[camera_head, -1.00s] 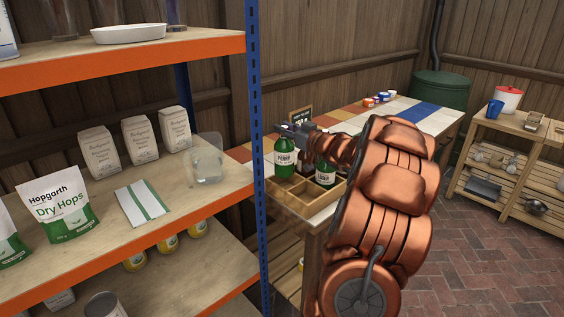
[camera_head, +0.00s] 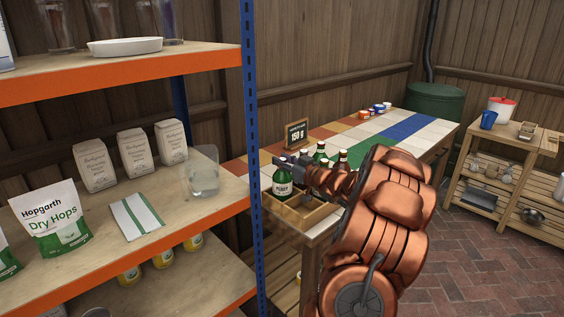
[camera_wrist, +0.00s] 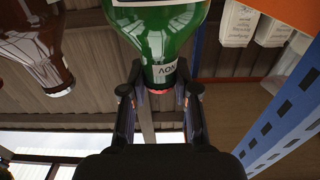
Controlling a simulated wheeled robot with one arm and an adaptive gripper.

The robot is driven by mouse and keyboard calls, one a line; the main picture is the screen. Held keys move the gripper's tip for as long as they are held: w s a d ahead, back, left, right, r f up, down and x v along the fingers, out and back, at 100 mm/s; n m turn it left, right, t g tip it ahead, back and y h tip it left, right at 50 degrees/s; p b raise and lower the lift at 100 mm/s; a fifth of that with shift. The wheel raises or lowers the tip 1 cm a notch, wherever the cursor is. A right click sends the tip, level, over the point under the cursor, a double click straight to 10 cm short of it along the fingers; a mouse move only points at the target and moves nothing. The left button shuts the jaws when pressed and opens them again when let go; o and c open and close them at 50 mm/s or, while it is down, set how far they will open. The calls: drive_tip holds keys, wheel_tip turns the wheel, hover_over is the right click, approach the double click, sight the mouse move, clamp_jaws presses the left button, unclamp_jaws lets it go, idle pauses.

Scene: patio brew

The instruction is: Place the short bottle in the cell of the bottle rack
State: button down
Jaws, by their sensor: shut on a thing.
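My gripper (camera_head: 293,166) is shut on a green bottle (camera_head: 282,183) with a white label, gripping it near its red-capped top. The bottle is upright over the left part of the wooden bottle rack (camera_head: 316,216); I cannot tell whether its base is inside a cell. In the wrist view the green bottle (camera_wrist: 165,38) is between the two fingers (camera_wrist: 160,92). A brown bottle (camera_wrist: 38,48) stands beside it in that view. Another green bottle (camera_head: 319,153) and a brown bottle (camera_head: 341,161) show behind my gripper. My arm hides part of the rack.
A shelf unit with a blue post (camera_head: 255,150) stands close on the left, holding a hops bag (camera_head: 50,222) and a clear jug (camera_head: 203,172). A small sign (camera_head: 297,134) stands behind the rack.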

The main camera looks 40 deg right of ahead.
drive_tip(key=c, duration=0.9)
unclamp_jaws()
drive_tip(key=shift+f, duration=0.1)
drive_tip(key=shift+o, duration=0.2)
drive_tip(key=s, duration=1.2)
drive_tip(key=shift+a, duration=0.15)
